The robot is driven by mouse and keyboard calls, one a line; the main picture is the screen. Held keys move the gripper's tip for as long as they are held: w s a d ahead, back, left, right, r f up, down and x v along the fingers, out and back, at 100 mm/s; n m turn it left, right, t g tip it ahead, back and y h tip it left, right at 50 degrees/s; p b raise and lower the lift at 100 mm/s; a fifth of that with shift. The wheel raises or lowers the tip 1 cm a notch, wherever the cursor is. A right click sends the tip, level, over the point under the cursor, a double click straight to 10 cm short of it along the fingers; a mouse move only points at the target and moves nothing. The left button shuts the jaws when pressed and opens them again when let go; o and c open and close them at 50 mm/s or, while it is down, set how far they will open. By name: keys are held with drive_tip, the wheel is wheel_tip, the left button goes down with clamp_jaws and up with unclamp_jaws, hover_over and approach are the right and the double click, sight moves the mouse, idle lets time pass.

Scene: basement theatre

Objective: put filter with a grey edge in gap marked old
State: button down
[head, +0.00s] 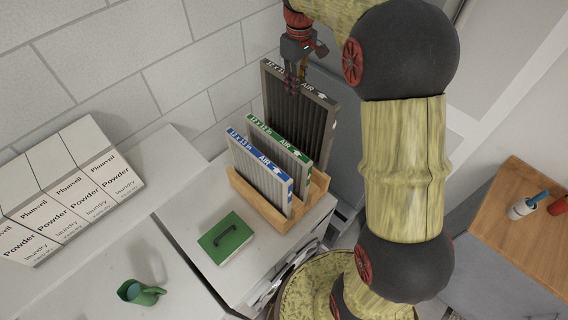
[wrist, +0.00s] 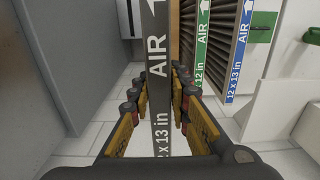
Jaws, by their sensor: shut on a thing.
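The filter with a grey edge (head: 311,115) stands upright, its top higher than the other two filters. My gripper (head: 291,86) is shut on its top edge. In the wrist view my gripper (wrist: 158,105) has a finger on each side of the grey edge (wrist: 158,75), which reads AIR with an arrow. A wooden rack (head: 277,224) holds the blue-edged filter (head: 260,174) and the green-edged filter (head: 283,149). The grey-edged filter is behind the green one; its lower part is hidden, so I cannot tell whether it is in the rack. No marking "old" is legible.
White powder cartons (head: 69,176) line the wall. A wooden-topped cabinet (head: 516,225) is at right.

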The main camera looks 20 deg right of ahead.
sight(295, 126)
wheel_tip(295, 126, down, 18)
drive_tip(key=shift+w+r+p, duration=0.1)
drive_tip(key=shift+w+p, duration=0.05)
drive_tip(key=shift+p, duration=1.1)
drive_tip(key=c, duration=2.1)
unclamp_jaws()
drive_tip(key=shift+f, duration=0.2)
drive_tip(key=o, duration=0.4)
drive_tip(key=shift+o, duration=0.2)
